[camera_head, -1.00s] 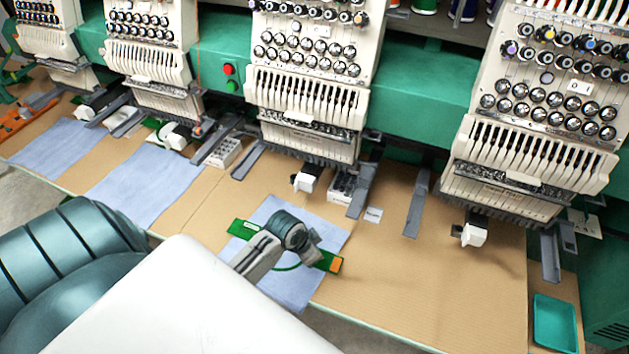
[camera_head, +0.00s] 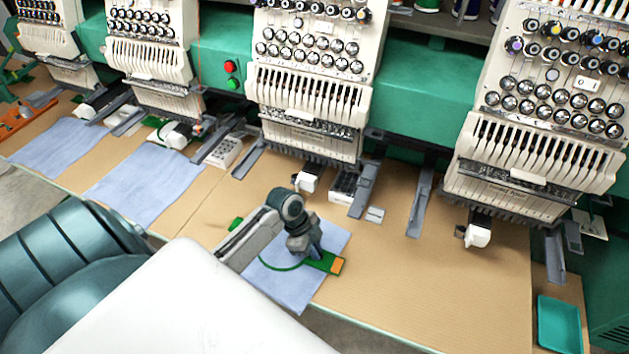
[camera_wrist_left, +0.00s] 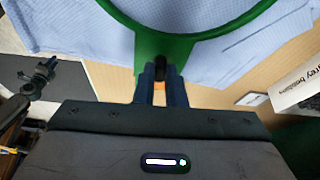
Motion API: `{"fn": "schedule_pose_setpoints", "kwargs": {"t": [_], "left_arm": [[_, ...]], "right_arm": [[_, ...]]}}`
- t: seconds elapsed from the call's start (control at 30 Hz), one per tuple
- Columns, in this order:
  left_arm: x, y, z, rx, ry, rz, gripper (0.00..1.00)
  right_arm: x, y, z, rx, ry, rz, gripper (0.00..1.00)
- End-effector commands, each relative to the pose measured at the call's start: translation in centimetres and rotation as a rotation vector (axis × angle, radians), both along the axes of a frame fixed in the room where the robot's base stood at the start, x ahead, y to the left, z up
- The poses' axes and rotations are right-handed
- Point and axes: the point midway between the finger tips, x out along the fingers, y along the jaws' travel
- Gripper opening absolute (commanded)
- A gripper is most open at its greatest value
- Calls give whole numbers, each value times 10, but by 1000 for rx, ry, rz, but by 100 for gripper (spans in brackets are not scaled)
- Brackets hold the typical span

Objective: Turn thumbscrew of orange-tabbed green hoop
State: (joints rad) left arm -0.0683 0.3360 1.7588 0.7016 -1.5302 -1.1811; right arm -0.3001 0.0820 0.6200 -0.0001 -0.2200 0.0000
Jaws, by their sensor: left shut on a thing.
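The green hoop (camera_head: 272,266) lies on a light blue cloth (camera_head: 290,288) at the table's front edge. Its orange tab (camera_head: 337,266) is at the right end of its green bar. My left gripper (camera_head: 316,252) points down at the bar, just left of the orange tab. In the left wrist view its two dark fingers (camera_wrist_left: 161,88) are shut around a small dark thumbscrew (camera_wrist_left: 161,70) at the base of the green ring (camera_wrist_left: 180,38). A bit of orange shows between the fingers. My arm hides part of the hoop in the head view. My right gripper is not in view.
White embroidery heads (camera_head: 310,85) stand behind the table, with grey arms (camera_head: 364,190) reaching forward. More blue cloths (camera_head: 145,183) lie to the left. The cardboard-coloured tabletop (camera_head: 430,270) is clear to the right, up to a teal tray (camera_head: 558,325).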

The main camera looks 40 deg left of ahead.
Motion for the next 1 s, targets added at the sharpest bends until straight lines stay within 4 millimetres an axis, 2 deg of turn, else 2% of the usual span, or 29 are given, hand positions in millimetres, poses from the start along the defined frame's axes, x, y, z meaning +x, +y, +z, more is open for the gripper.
{"fn": "schedule_pose_setpoints", "kwargs": {"t": [0.3, 0.77, 0.8, 0.87, 0.9, 1.0], "left_arm": [[0, 0, -2, 0, 4, -86, 0], [0, 0, -1, 1, 4, -95, 0], [0, 0, -1, 1, 4, -95, 18], [0, 0, -1, 1, 4, -94, 30], [0, 0, -1, 0, 3, -94, 33], [0, 0, -1, 0, 2, -94, 33]], "right_arm": [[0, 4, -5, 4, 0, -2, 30], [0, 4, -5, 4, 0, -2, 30], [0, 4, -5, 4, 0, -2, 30], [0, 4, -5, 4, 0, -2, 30], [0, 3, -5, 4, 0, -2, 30], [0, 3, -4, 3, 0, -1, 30]]}}
